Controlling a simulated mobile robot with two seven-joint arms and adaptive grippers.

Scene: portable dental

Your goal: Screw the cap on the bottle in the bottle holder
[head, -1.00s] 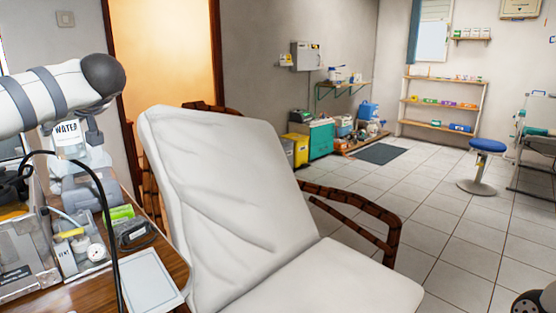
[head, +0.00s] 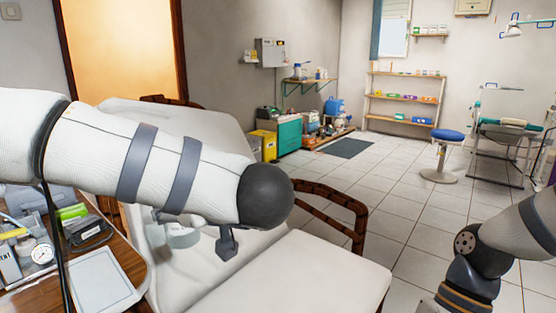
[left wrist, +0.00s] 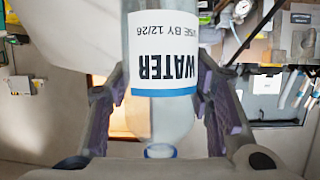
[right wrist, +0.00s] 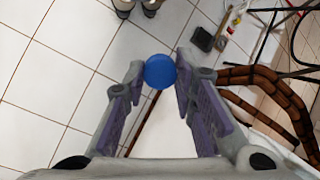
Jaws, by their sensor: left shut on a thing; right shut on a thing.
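The clear bottle (left wrist: 163,60) with a white and blue WATER label is between the fingers of my left gripper (left wrist: 163,105), which is shut on it. Its neck end (left wrist: 160,151) points to the bottom of the left wrist view. In the head view the bottle (head: 182,236) shows partly, under my left arm and in front of the white chair. My right gripper (right wrist: 160,72) is shut on the round blue cap (right wrist: 160,71) at its fingertips, over the tiled floor. Cap and bottle are apart. I cannot make out the bottle holder.
The white reclining chair (head: 290,270) with dark wooden armrests (head: 335,193) fills the middle. A wooden-topped table (head: 125,255) with a gauge (head: 41,254) and a white tray (head: 105,288) is at left.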

